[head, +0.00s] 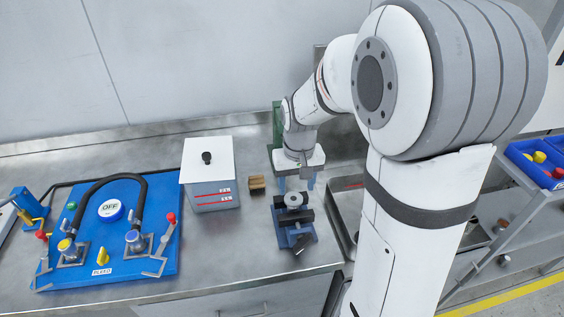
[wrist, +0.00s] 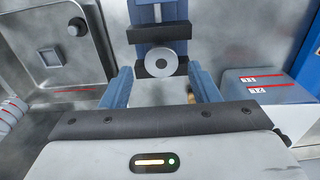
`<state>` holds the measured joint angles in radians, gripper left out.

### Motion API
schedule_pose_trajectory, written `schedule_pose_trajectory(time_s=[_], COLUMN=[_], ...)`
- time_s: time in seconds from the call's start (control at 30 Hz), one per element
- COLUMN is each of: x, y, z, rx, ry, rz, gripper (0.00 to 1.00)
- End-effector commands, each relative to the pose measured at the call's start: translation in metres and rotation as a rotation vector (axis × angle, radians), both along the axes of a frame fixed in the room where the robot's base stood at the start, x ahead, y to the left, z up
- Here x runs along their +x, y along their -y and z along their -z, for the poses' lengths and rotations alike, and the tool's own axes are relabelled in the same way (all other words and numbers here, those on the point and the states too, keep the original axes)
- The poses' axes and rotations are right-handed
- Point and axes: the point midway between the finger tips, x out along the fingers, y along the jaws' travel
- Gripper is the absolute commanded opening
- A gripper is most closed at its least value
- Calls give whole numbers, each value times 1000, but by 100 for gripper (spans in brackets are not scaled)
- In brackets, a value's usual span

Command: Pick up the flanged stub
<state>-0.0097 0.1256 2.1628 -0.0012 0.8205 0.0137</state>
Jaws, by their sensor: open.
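The flanged stub (head: 294,199) is a grey round piece with a disc-shaped flange. It sits in the black-jawed blue vise (head: 299,239) on the metal bench. My gripper (head: 296,186) is open and empty, above and just behind the stub in the head view. In the wrist view, the blue fingers of my gripper (wrist: 161,72) stand apart on either side of the stub's line, with no contact visible. The stub's lower part is hidden.
A white-lidded box (head: 209,173) and a small brown block (head: 257,184) stand left of the vise. A blue pump board (head: 120,245) with a black hose is farther left. A metal sink (head: 346,225) lies right of the vise, partly hidden by my arm.

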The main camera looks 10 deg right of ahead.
Motion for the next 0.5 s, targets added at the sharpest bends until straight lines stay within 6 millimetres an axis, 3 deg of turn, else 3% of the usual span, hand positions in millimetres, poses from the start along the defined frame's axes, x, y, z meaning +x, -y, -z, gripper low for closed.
schedule_pose_trajectory(time_s=[0.2,0.5], x=[22,23], y=[0,0], z=[10,42], rx=[1,1], ry=[-32,-36], rz=[0,-1], gripper=[55,55])
